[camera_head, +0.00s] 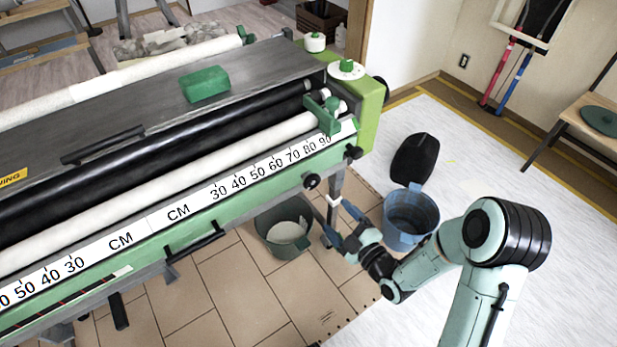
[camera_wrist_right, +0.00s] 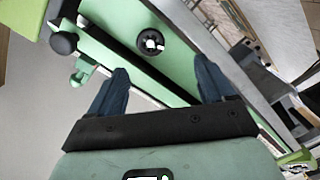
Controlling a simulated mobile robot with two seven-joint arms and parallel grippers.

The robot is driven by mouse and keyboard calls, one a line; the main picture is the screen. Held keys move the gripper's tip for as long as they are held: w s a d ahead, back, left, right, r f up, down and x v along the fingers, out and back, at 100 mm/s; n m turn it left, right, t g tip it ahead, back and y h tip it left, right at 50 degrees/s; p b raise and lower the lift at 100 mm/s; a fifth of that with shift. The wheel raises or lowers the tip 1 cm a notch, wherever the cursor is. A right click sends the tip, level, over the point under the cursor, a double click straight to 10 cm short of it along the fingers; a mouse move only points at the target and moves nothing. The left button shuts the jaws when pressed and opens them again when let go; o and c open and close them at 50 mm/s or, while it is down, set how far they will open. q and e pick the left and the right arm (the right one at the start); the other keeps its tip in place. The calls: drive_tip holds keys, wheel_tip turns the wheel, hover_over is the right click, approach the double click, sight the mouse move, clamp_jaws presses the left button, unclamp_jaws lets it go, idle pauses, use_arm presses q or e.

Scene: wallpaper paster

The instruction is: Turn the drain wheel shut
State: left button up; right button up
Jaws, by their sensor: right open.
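A small round black wheel with a pale hub (camera_wrist_right: 150,42) shows in the right wrist view, on a green panel of the pasting machine. It lies ahead of my right gripper (camera_wrist_right: 162,78), between the lines of its two fingers, with a gap before it. In the head view my right gripper (camera_head: 332,209) is below the machine's front right corner, fingers apart and empty. I cannot tell the wheel for certain in the head view; a black knob (camera_head: 311,181) sits on the front edge near the gripper. My left gripper is not in view.
A dark green bucket (camera_head: 284,228) with pale contents stands on the floor below, left of my gripper. A blue bucket (camera_head: 410,218) stands to its right. The green machine (camera_head: 370,112) and its leg are close by. Another black knob (camera_wrist_right: 63,43) shows in the wrist view.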

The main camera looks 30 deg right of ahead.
sight(313, 184)
drive_tip(key=shift+n+t, duration=0.4)
drive_tip(key=shift+n, duration=0.2)
drive_tip(key=w, duration=0.4)
drive_tip(key=w+b, duration=0.1)
drive_tip(key=w, duration=0.4)
drive_tip(key=w+r+b, duration=0.1)
drive_tip(key=w, duration=0.4)
drive_tip(key=shift+a+r, duration=0.1)
drive_tip(key=shift+a, duration=0.2)
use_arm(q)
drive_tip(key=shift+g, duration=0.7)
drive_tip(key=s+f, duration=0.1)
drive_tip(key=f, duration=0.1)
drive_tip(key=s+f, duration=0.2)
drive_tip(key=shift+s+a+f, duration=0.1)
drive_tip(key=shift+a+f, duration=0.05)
use_arm(e)
drive_tip(key=c, duration=1)
